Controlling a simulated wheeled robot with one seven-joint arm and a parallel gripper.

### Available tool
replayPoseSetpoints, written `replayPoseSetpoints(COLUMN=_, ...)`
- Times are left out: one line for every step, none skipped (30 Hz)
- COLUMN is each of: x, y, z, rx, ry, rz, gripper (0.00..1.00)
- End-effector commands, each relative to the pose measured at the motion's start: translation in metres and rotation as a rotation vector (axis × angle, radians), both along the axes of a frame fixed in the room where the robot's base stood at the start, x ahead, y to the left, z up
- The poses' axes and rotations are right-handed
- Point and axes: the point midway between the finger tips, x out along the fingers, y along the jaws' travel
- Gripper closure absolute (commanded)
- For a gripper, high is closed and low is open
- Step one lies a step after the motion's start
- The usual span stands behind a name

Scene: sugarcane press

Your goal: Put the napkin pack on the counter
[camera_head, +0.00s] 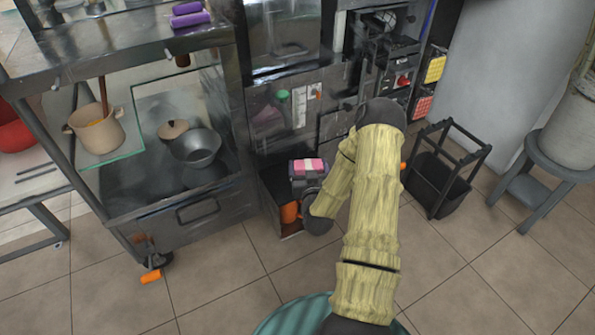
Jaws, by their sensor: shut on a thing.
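A small pink pack with a pale band (308,166), which looks like the napkin pack, is at the end of my arm, low in front of the metal cart. My gripper (307,180) is shut on it; the fingers are small and dark, and the arm partly hides the grip. The metal counter (110,45) is at the upper left, above and left of my gripper. Two purple rolled or packed things (189,14) lie on it near its right end.
Below the counter, a glass-fronted case holds a dark pan (195,147); a beige pot (98,130) stands on a glass shelf at its left. An open low compartment (270,187) is beside my gripper. A black bin frame (440,175) and a grey stool (545,175) stand right.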

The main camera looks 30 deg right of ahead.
Motion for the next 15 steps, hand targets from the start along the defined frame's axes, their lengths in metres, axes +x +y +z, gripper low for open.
replayPoseSetpoints(x=0.012, y=0.0, z=-0.001, rx=-0.002, ry=-0.005, rz=0.0, gripper=0.41)
replayPoseSetpoints(x=0.018, y=0.0, z=-0.001, rx=-0.002, ry=-0.006, rz=0.0, gripper=0.41)
replayPoseSetpoints(x=0.027, y=0.001, z=-0.001, rx=-0.002, ry=-0.006, rz=0.0, gripper=0.41)
replayPoseSetpoints(x=0.033, y=0.001, z=-0.001, rx=-0.001, ry=-0.005, rz=0.0, gripper=0.41)
replayPoseSetpoints(x=0.039, y=0.001, z=-0.001, rx=0.0, ry=-0.006, rz=0.0, gripper=0.41)
replayPoseSetpoints(x=0.047, y=0.001, z=-0.002, rx=-0.002, ry=-0.005, rz=-0.001, gripper=0.41)
replayPoseSetpoints(x=0.053, y=0.002, z=-0.002, rx=-0.001, ry=-0.004, rz=-0.001, gripper=0.41)
replayPoseSetpoints(x=0.059, y=0.002, z=-0.001, rx=-0.001, ry=-0.005, rz=0.0, gripper=0.41)
replayPoseSetpoints(x=0.065, y=0.002, z=-0.006, rx=0.001, ry=-0.002, rz=-0.001, gripper=0.41)
replayPoseSetpoints(x=0.062, y=0.001, z=-0.016, rx=0.003, ry=0.002, rz=-0.002, gripper=0.41)
replayPoseSetpoints(x=0.062, y=0.002, z=-0.022, rx=0.002, ry=0.003, rz=-0.001, gripper=0.41)
replayPoseSetpoints(x=0.061, y=0.002, z=-0.027, rx=0.002, ry=0.002, rz=-0.001, gripper=0.41)
replayPoseSetpoints(x=0.061, y=0.002, z=-0.029, rx=0.001, ry=0.002, rz=-0.001, gripper=0.41)
replayPoseSetpoints(x=0.062, y=0.002, z=-0.031, rx=0.0, ry=0.001, rz=-0.001, gripper=0.41)
replayPoseSetpoints(x=0.062, y=0.002, z=-0.032, rx=0.0, ry=0.0, rz=-0.001, gripper=0.41)
